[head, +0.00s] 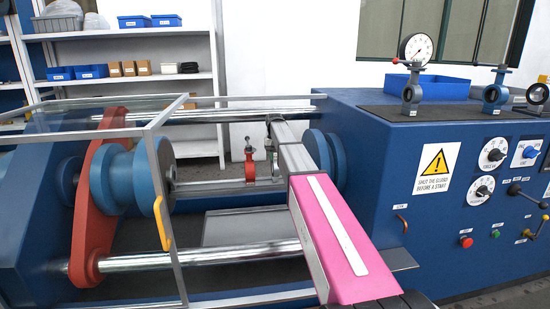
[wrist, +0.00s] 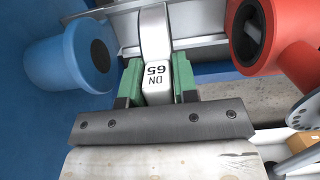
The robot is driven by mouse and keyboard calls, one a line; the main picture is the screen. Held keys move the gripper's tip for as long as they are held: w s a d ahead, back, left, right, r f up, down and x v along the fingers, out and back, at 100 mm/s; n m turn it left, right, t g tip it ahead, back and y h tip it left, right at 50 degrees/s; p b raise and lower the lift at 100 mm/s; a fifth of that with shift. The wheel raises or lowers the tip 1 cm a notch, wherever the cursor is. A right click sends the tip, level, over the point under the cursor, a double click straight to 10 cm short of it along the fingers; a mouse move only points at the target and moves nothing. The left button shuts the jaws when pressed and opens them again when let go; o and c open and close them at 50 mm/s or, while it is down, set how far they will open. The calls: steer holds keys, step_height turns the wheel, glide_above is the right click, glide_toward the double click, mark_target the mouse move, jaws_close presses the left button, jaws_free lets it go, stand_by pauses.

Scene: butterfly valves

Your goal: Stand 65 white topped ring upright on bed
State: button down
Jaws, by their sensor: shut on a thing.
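My gripper (wrist: 157,78) is shut on the white top of the ring (wrist: 156,77), which reads "DN 65", with a green finger pad on each side. A pale grey neck runs on beyond the top in the wrist view. In the head view my arm reaches over the bed (head: 222,187), and its links mostly hide the gripper and the ring. I cannot tell whether the ring touches the bed. A red valve body (head: 249,166) stands on the bed to the left of my gripper; it also shows in the wrist view (wrist: 272,38).
A blue round end piece (head: 327,160) is close on the right; a blue cylinder (wrist: 68,58) is left in the wrist view. A clear guard frame (head: 172,215) and blue clamp head (head: 120,180) are left. Valves and a gauge (head: 416,48) stand on the right cabinet.

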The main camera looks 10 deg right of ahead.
steer(key=shift+f, duration=0.65)
stand_by(1.9)
steer(key=c, duration=1.4)
jaws_free()
steer(key=shift+o, duration=0.8)
steer(key=o, duration=0.6)
steer(key=shift+c, duration=0.2)
steer(key=shift+r, duration=0.1)
steer(key=r, duration=0.3)
steer(key=w+r, duration=0.1)
steer(key=r, duration=0.6)
steer(key=shift+w+r, duration=0.15)
steer(key=shift+r, duration=0.15)
